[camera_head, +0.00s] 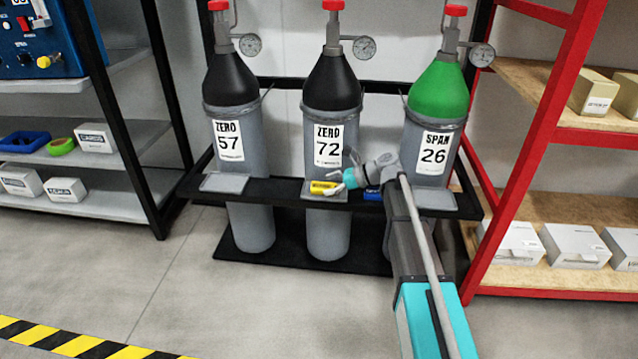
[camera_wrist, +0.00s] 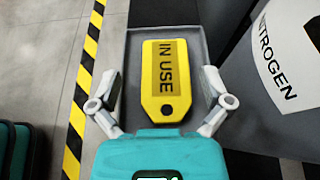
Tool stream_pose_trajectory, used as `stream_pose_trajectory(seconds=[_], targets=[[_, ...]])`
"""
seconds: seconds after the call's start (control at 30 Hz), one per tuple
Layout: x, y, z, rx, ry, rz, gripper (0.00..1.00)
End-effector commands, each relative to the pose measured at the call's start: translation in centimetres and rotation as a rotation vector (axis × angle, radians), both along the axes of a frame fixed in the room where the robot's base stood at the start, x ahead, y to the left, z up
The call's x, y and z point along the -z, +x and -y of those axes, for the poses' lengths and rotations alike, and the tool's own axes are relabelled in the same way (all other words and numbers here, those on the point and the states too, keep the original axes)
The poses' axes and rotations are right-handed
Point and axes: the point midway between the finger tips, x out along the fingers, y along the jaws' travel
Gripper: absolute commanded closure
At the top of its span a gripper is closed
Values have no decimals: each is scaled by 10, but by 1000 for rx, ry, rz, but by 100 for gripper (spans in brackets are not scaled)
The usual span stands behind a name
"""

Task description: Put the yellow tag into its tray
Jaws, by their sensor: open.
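The yellow tag (camera_head: 323,187), marked IN USE, lies flat in the grey middle tray (camera_head: 308,194) in front of the cylinder labelled 72. In the wrist view the tag (camera_wrist: 164,62) sits within the rim of the tray (camera_wrist: 198,45), its holed end towards me. My gripper (camera_head: 341,181) is open just over the tag. In the wrist view its fingers (camera_wrist: 160,92) stand to the left and right of the tag, with a visible gap on each side. The gripper hides part of the tray in the head view.
A blue tag (camera_head: 372,194) lies on the black rack shelf, partly hidden by my arm. Grey trays stand at left (camera_head: 224,183) and right (camera_head: 434,199). The cylinders 57 (camera_head: 235,108), 72 (camera_head: 331,105) and 26 (camera_head: 437,110) rise close behind the shelf.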

Motion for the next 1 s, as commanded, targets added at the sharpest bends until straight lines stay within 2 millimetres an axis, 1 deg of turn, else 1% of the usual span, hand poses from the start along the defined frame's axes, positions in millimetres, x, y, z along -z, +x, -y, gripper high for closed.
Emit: stream_pose_trajectory(seconds=[0.03, 0.3, 0.5, 0.7, 1.0], targets=[[-8, 1, 9, 3, 1, 0, 1], [-27, 2, 52, 4, 3, 2, 1], [-36, 2, 75, 2, 4, 2, 1], [-39, 1, 85, 2, 4, 3, 1], [-39, 1, 86, 2, 4, 3, 1]])
